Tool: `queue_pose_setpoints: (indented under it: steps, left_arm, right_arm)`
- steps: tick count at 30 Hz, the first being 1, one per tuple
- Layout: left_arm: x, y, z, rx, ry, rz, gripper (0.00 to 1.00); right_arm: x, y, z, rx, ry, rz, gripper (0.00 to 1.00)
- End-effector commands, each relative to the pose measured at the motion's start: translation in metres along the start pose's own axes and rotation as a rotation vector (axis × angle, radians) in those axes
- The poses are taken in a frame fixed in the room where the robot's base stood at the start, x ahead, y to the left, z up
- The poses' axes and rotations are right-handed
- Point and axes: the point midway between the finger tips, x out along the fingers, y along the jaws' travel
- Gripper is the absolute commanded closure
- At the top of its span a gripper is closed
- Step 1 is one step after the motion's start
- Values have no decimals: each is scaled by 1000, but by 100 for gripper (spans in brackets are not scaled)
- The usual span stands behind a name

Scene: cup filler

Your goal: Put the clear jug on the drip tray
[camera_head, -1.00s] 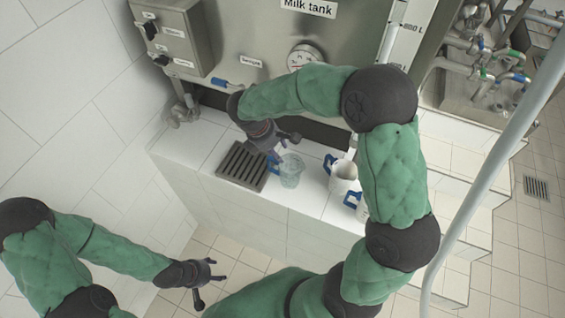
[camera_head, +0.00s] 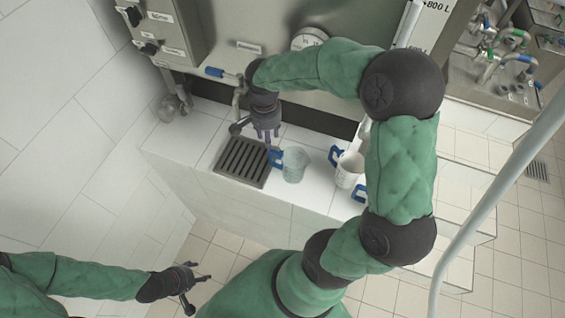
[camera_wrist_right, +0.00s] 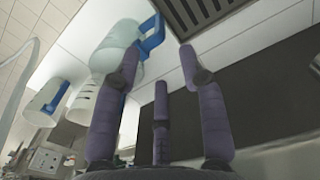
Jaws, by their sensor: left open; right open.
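The clear jug (camera_head: 295,165) stands on the white ledge just right of the drip tray, its blue handle turned toward the tray. The drip tray (camera_head: 243,161) is a dark slatted grate set on the ledge and is empty. My right gripper (camera_head: 265,133) is open and empty above and behind the gap between tray and jug. In the right wrist view its open fingers (camera_wrist_right: 160,95) show, with the clear jug (camera_wrist_right: 113,50) at upper left and the tray (camera_wrist_right: 200,14) at the top. My left gripper (camera_head: 190,286) is open and empty at lower left, far from the ledge.
A white jug (camera_head: 349,170) with a blue handle stands right of the clear jug, and another blue handle (camera_head: 359,193) shows beside my right arm. The milk tank (camera_head: 275,20) stands behind the ledge.

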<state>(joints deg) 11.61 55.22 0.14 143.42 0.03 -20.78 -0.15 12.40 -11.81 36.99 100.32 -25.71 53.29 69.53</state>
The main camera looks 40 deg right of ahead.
Motion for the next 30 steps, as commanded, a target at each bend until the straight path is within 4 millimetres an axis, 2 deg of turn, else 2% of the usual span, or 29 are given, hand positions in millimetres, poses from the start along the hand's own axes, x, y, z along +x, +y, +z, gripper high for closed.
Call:
queue_pose_setpoints:
  steps: [3, 7, 15, 23, 30]
  left_arm:
    - [1, 0, 0, 0, 0, 0, 41]
    - [2, -1, 0, 0, 0, 0, 41]
    - [7, -2, 0, 0, 0, 0, 41]
    - [8, -3, 0, 0, 0, 0, 41]
    - [12, -4, 0, 0, 0, 0, 41]
  right_arm:
    - [1, 4, -2, 98, -7, -9, 58]
    - [8, 4, -2, 132, -10, -11, 58]
    - [47, 4, -2, 131, -10, -10, 58]
    - [63, 5, -2, 130, -10, -11, 58]
    - [97, 8, -1, 130, -10, -10, 58]
